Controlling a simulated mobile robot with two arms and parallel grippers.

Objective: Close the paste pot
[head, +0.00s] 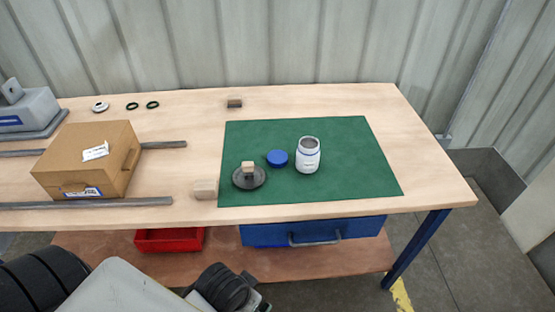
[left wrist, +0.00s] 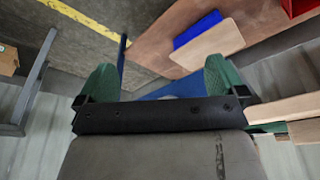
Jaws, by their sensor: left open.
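The paste pot (head: 308,160) is a white jar with a faint label, standing upright on the green mat (head: 350,185). Its top is uncovered and its mouth looks grey inside. A round blue lid (head: 278,157) lies on the mat just left of the pot, apart from it. My left gripper (left wrist: 162,78) shows in the left wrist view with its two green fingers wide apart and nothing between them. It is away from the pot, which I cannot make out in that view. My right gripper is in neither view.
A dark disc (head: 243,184) with a small wooden block on it sits left of the lid. A pale block (head: 205,189) stands at the mat's left edge. A cardboard box (head: 112,170) and grey rails (head: 100,203) lie further left. The mat's right side is clear.

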